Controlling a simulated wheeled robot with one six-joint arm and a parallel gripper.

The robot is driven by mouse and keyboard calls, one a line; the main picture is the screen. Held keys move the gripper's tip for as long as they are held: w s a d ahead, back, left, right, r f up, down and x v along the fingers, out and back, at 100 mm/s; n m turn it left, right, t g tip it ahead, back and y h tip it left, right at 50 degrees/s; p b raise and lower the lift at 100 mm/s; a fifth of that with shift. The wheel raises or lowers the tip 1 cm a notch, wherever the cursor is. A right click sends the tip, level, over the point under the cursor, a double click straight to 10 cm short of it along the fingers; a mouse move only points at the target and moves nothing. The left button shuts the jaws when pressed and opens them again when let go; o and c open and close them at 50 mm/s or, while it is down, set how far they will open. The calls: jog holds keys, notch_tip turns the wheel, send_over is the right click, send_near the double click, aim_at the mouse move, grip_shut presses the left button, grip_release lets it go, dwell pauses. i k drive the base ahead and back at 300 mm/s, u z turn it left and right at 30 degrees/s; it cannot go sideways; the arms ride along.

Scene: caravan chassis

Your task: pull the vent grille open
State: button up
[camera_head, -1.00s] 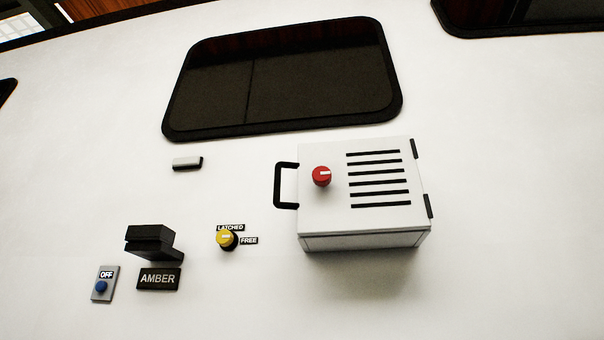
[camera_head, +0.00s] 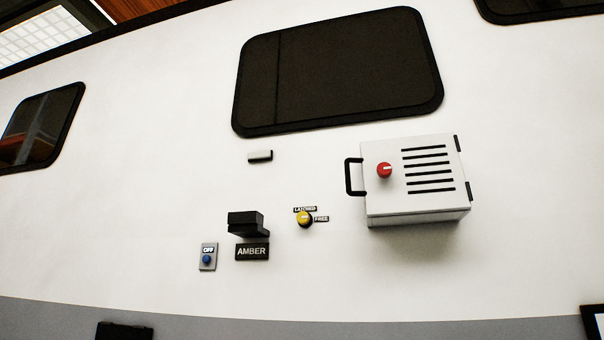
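The vent grille (camera_head: 437,200) is a white box-like door on the caravan wall, right of centre, with several black slots. It looks closed. A black handle (camera_head: 350,177) stands out at its left edge, and black hinges (camera_head: 468,191) show at its right edge. A red knob (camera_head: 384,170) with a white mark sits on its face. A yellow knob (camera_head: 304,219) is lower left of it, between labels LATCHED and FREE. The knob's mark is too small to read surely. My gripper is not in view.
A black block (camera_head: 246,223) juts from the wall above an AMBER sign (camera_head: 252,252). An OFF switch plate (camera_head: 208,257) with a blue button is left of it. A small grey bar (camera_head: 260,156) sits below the dark window (camera_head: 340,75). Bare wall surrounds the grille's lower side.

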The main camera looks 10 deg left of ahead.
aim_at(428, 175)
jog(key=u, duration=0.25)
jog(key=i, duration=0.5)
jog(key=k, duration=1.3)
jog(key=u, duration=0.55)
jog(key=i, duration=0.4)
jog(key=u, duration=0.85)
jog(key=i, duration=0.65)
jog(key=z, duration=0.6)
jog(key=i, duration=0.65)
jog(key=z, duration=0.75)
